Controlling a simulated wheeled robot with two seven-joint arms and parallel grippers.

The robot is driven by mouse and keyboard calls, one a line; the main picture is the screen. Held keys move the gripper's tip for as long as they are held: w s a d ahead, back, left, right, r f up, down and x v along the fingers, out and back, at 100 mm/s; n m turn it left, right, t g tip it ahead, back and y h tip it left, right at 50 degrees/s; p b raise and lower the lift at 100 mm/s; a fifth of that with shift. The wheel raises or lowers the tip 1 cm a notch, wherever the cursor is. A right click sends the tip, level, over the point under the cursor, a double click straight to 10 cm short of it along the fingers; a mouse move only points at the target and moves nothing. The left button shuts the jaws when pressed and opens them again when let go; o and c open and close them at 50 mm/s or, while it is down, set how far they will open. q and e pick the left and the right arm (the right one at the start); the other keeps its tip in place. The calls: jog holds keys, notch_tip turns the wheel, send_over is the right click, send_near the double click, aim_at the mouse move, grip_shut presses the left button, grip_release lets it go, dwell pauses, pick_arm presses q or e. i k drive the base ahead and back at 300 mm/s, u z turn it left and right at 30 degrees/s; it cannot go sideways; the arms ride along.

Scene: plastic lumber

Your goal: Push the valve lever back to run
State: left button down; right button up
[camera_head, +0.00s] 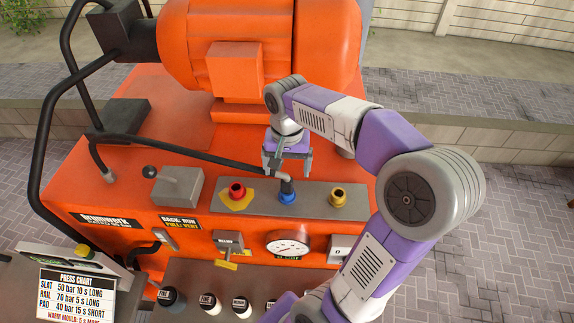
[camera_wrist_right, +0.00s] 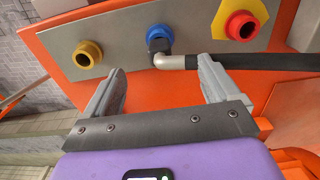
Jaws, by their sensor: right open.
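The valve lever (camera_head: 150,172) is a short arm with a black ball knob on a grey valve box (camera_head: 178,187), on the orange machine's top at left of centre. Its knob points left in the head view. A label (camera_head: 181,223) below reads "BACK: RUN, PULL: VENT". My right gripper (camera_head: 287,168) is open and empty, well right of the lever, above the blue port. The lever is not in the wrist view. My left gripper is not in view.
A black hose (camera_head: 200,156) runs behind the valve box to an elbow on the blue port (camera_head: 287,198). A red port (camera_head: 237,190) and a yellow port (camera_head: 338,197) stand either side. The orange motor (camera_head: 260,40) rises behind. A gauge (camera_head: 288,245) is in front.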

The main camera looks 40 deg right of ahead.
aim_at(148, 171)
jog(key=k, duration=1)
